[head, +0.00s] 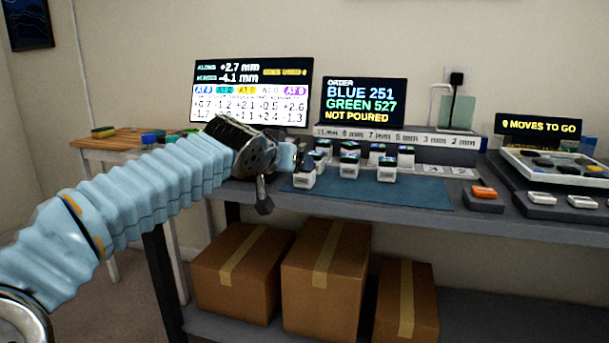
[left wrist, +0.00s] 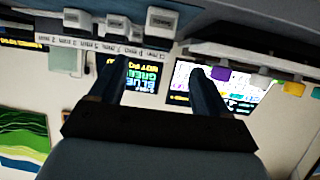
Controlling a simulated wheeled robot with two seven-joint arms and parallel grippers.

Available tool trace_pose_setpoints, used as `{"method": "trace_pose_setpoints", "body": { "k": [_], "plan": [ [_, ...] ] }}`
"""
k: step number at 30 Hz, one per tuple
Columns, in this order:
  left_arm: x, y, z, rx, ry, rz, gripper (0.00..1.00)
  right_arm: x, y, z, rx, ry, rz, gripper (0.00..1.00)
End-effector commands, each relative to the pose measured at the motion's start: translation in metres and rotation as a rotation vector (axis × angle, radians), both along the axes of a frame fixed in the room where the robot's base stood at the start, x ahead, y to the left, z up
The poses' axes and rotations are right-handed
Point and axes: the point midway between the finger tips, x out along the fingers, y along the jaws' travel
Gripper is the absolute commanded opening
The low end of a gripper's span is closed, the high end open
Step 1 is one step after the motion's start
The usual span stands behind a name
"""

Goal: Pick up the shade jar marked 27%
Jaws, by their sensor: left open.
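A front-left jar (head: 304,177), a middle jar (head: 349,168) and a front-right jar (head: 387,170) are clearest. The markings are too small to read, so I cannot tell which jar is 27%. My left gripper (head: 295,158) is at the left end of the group, close to the front-left jar, and partly hides jars behind it. In the left wrist view its two fingers (left wrist: 150,85) are apart with nothing between them. My right gripper is not in view.
A thickness-marked rack (head: 400,134) runs behind the jars. Two screens, a readout (head: 250,92) and an order display (head: 364,103), stand at the back. An orange-topped block (head: 484,194) and a tray (head: 560,170) are at the right. The mat's right part is clear.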

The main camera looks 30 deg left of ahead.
Motion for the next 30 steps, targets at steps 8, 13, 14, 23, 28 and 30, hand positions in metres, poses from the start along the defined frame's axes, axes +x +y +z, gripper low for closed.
{"method": "trace_pose_setpoints", "body": {
  "k": [8,13,14,23,28,30],
  "plan": [
    [0.042,0.007,-0.018,0.000,0.001,-0.001,0.77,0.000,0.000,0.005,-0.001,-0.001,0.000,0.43],
    [0.056,0.008,-0.025,0.001,0.002,-0.001,0.77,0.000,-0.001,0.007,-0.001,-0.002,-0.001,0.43],
    [0.061,0.008,-0.027,0.001,0.002,-0.001,0.77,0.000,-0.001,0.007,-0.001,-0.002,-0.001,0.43],
    [0.092,0.013,-0.042,-0.001,0.000,0.000,0.77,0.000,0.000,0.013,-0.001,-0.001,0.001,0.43],
    [0.092,0.013,-0.042,-0.001,-0.001,0.000,0.77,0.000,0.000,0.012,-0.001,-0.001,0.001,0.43],
    [0.092,0.013,-0.042,0.000,-0.001,0.000,0.69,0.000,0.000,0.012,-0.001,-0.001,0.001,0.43]
  ]
}}
